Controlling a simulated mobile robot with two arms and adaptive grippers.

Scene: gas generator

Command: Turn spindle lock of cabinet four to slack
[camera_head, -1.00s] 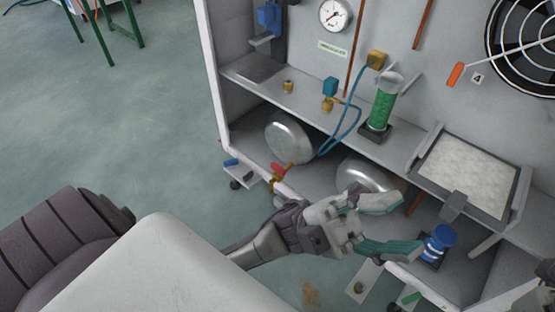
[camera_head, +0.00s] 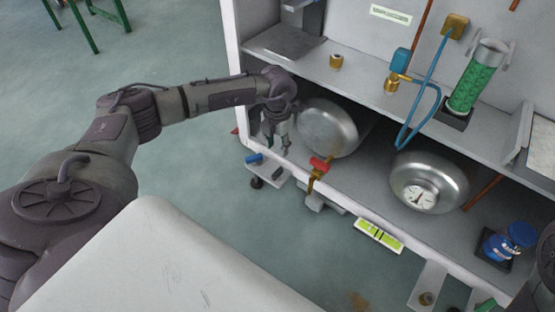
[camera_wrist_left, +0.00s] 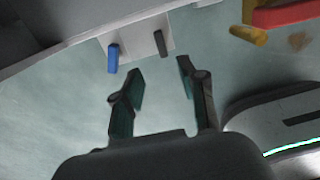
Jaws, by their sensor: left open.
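The cabinet (camera_head: 233,60) stands open in front of me. At its lower left corner a white bracket plate (camera_head: 268,177) carries a blue lever (camera_head: 254,159) and a dark lever (camera_head: 277,174). The left wrist view also shows the blue lever (camera_wrist_left: 113,58) and the dark lever (camera_wrist_left: 158,43). I cannot tell which part is the spindle lock. My left gripper (camera_head: 277,147) points down at the cabinet's left front edge, near both levers. In the left wrist view its fingers (camera_wrist_left: 160,72) are apart and empty, with the levers beyond the tips. My right gripper is not in view.
A red-handled brass tap (camera_head: 319,166) sticks out right of the gripper. Round metal vessels (camera_head: 328,126) and (camera_head: 428,181) fill the lower shelf. A spirit level (camera_head: 379,235) is at the front edge. A blue-capped bottle (camera_head: 508,240) stands right.

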